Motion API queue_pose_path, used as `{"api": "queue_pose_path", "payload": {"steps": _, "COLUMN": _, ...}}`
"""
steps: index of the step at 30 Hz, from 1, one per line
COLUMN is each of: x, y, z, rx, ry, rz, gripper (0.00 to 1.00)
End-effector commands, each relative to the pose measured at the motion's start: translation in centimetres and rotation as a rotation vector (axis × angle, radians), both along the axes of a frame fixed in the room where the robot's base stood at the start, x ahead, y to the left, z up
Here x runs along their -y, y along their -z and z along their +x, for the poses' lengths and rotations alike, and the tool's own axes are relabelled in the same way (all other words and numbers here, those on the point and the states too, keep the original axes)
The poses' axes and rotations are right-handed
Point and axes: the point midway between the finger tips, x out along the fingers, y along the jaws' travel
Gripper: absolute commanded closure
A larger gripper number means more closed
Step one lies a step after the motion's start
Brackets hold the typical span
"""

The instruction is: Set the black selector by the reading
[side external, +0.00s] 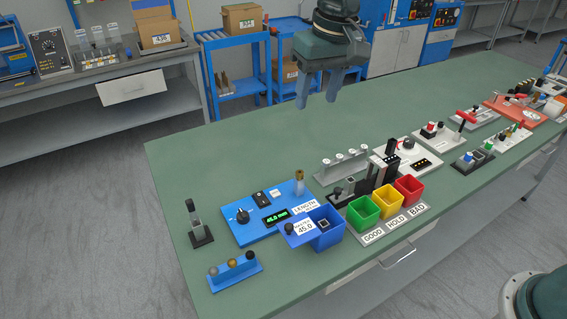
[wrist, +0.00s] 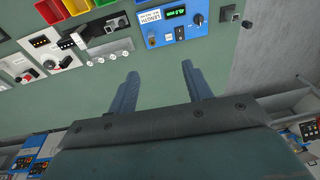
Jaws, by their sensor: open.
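A blue length gauge panel (side external: 241,232) lies on the green table, with a green-lit display (side external: 275,216) reading 45.0 mm. A black knob (side external: 242,215) with a light pointer sits at its left; it also shows in the wrist view (wrist: 197,19). A second black knob (side external: 408,143) is on a white panel (side external: 385,156) further right. Which knob is the selector I cannot tell. My gripper (side external: 316,103) is open and empty, high above the table behind the gauge. In the wrist view its fingers (wrist: 160,74) are apart over bare table.
A blue bin (side external: 326,240) with a 45.0 card stands beside the gauge. Green (side external: 363,211), yellow (side external: 387,203) and red (side external: 409,190) bins, labelled GOOD, HOLD and BAD, stand right of it. A grey rack (side external: 328,172) holds several white-topped pegs. The table's back left is clear.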

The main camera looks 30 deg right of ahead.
Motion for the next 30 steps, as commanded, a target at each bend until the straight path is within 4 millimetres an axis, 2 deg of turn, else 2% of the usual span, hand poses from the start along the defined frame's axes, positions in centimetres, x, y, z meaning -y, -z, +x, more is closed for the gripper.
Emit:
{"api": "queue_pose_path", "payload": {"steps": 3, "x": -2.5, "y": 2.1, "z": 1.7, "rx": -0.029, "ry": -0.004, "rz": -0.008, "gripper": 0.5}}
{"api": "queue_pose_path", "payload": {"steps": 9, "x": -6.5, "y": 5.8, "z": 3.9, "rx": -0.072, "ry": -0.003, "rz": -0.02, "gripper": 0.5}}
{"api": "queue_pose_path", "payload": {"steps": 18, "x": -12.3, "y": 12.0, "z": 5.7, "rx": -0.13, "ry": -0.003, "rz": -0.045, "gripper": 0.5}}
{"api": "queue_pose_path", "payload": {"steps": 24, "x": -14.3, "y": 14.6, "z": 5.9, "rx": -0.152, "ry": -0.001, "rz": -0.058, "gripper": 0.5}}
{"api": "queue_pose_path", "payload": {"steps": 30, "x": -14.8, "y": 15.2, "z": 5.9, "rx": -0.155, "ry": 0.001, "rz": -0.06, "gripper": 0.5}}
